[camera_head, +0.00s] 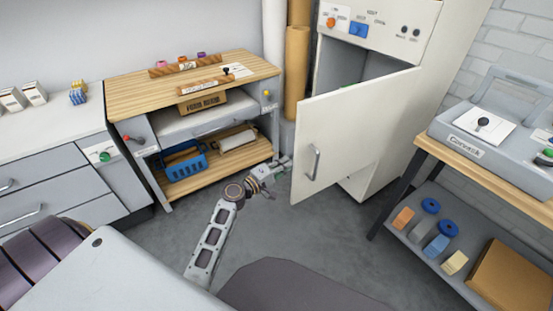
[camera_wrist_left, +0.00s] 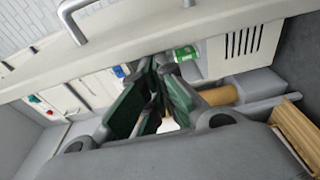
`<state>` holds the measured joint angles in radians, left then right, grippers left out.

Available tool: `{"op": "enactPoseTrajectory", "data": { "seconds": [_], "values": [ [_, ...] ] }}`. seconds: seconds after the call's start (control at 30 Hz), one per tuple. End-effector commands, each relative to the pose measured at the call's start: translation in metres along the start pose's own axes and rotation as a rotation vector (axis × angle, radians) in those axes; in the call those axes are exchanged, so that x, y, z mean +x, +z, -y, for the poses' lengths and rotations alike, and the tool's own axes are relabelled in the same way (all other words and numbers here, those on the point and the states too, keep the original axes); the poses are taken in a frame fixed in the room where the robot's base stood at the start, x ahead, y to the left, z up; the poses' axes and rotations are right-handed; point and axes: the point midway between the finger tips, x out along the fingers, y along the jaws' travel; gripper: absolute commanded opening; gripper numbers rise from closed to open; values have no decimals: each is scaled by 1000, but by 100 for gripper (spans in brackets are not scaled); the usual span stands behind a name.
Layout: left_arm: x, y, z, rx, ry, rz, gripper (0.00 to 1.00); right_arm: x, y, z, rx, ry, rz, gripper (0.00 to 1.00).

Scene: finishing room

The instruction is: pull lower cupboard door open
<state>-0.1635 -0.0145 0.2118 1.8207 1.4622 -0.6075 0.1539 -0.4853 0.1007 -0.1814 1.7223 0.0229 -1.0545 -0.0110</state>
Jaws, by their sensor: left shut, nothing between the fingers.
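The lower cupboard door (camera_head: 350,125) is a white panel standing well open from the tall white cupboard (camera_head: 376,188), hinged on its right side. Its grey bar handle (camera_head: 313,162) is on the outer face near the free edge. The handle also shows in the left wrist view (camera_wrist_left: 92,22), at the top left on the door panel (camera_wrist_left: 185,28). My left gripper (camera_head: 283,164) is shut and empty, beside the door's free edge and apart from the handle. Its dark green fingers (camera_wrist_left: 150,68) meet in the wrist view. My right gripper is out of view.
A wooden-topped workbench (camera_head: 130,92) with a blue basket (camera_head: 185,165) below stands left of the door. A bench with a grey case (camera_head: 470,150) stands at right. Brown rolls (camera_head: 296,70) lean behind. Grey floor (camera_head: 330,235) is clear in front.

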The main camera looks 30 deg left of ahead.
Motion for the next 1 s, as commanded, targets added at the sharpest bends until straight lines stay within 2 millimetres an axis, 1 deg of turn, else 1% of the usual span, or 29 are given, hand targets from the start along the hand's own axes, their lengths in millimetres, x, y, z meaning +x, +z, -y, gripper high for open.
{"op": "enactPoseTrajectory", "data": {
  "seconds": [0.03,0.5,0.67,0.83,1.0],
  "values": [
    [0,7,1,-1,-1,3,0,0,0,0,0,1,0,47],
    [-9,63,-1,-2,1,4,0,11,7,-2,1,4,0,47],
    [-11,71,-2,-1,1,4,0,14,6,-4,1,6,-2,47],
    [-11,71,-2,-1,2,4,0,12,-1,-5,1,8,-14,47],
    [-10,70,-2,-1,2,4,0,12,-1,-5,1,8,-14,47]
  ]
}}
